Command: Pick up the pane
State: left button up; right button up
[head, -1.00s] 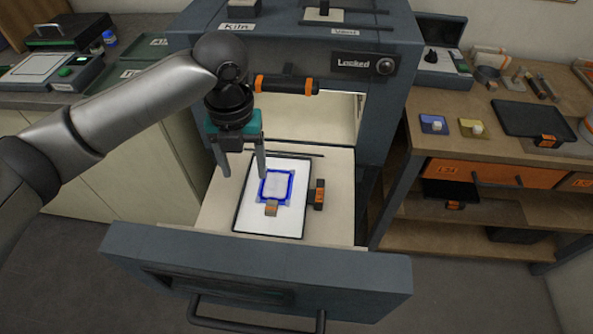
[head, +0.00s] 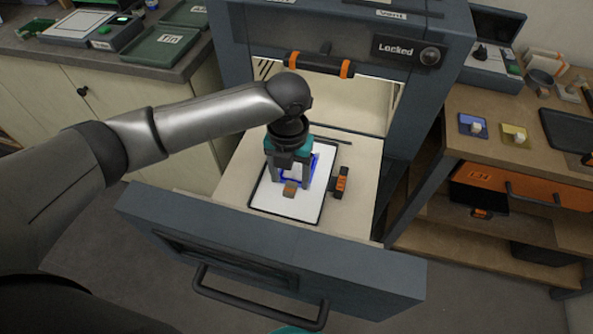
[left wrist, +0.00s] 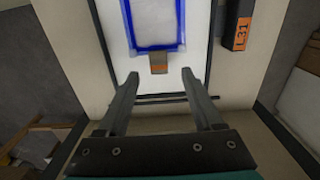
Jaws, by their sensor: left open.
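The pane (left wrist: 155,22) is a pale sheet with a blue painted border and a small orange-brown tab (left wrist: 158,63) at one edge. It lies on a white, dark-rimmed tray (head: 293,208) in the pulled-out kiln drawer. In the head view my left gripper (head: 290,186) is above the tray and hides part of the pane, whose blue edge (head: 314,165) shows beside it. In the left wrist view the gripper (left wrist: 166,84) is open and empty, its fingers pointing toward the pane's tab end. I cannot tell how high the fingers are.
An orange-and-black handle marked L31 (left wrist: 240,28) sits at the tray's side. The drawer front (head: 270,245) stands up before the tray. The kiln body (head: 345,25) with a "Locked" panel (head: 405,50) is behind. A wooden bench (head: 480,98) stands right.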

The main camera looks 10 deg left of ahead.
aim_at(289, 189)
pick_arm(q)
notch_tip(289, 189, down, 4)
jog(key=shift+a+r, duration=0.1)
grip_shut()
dwell(0.5)
